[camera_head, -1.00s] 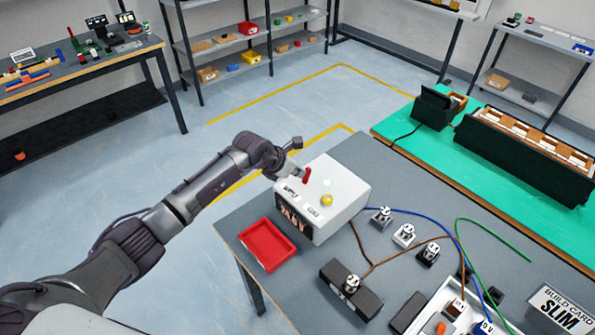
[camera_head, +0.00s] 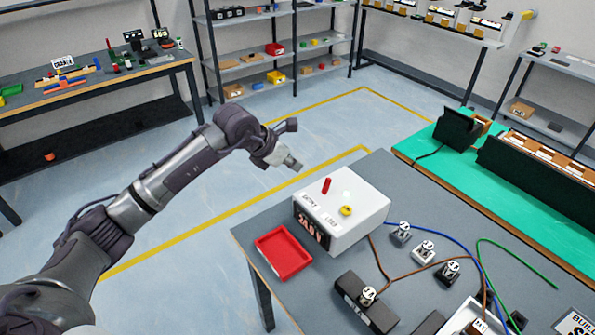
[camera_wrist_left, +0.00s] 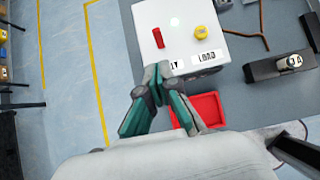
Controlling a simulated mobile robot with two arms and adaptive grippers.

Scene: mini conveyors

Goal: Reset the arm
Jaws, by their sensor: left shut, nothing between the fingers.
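My left arm comes in from the left in the head view. Its gripper (camera_head: 294,163) hangs in the air up and left of the white box, apart from it. In the left wrist view the two fingers (camera_wrist_left: 158,80) meet at the tips with nothing between them. The white box (camera_head: 365,208) stands on the grey table and carries a red lever (camera_head: 326,185), a yellow button (camera_head: 346,210) and a pale round light. The box also shows in the left wrist view (camera_wrist_left: 225,50), beyond the fingertips. My right gripper is not in view.
A red tray (camera_head: 283,253) lies on the grey table (camera_head: 240,230) near its left edge. Small plug-like blocks (camera_head: 401,232) and brown, blue and green cables spread to the right. A green-topped bench (camera_head: 440,165) stands behind. Floor at left is clear.

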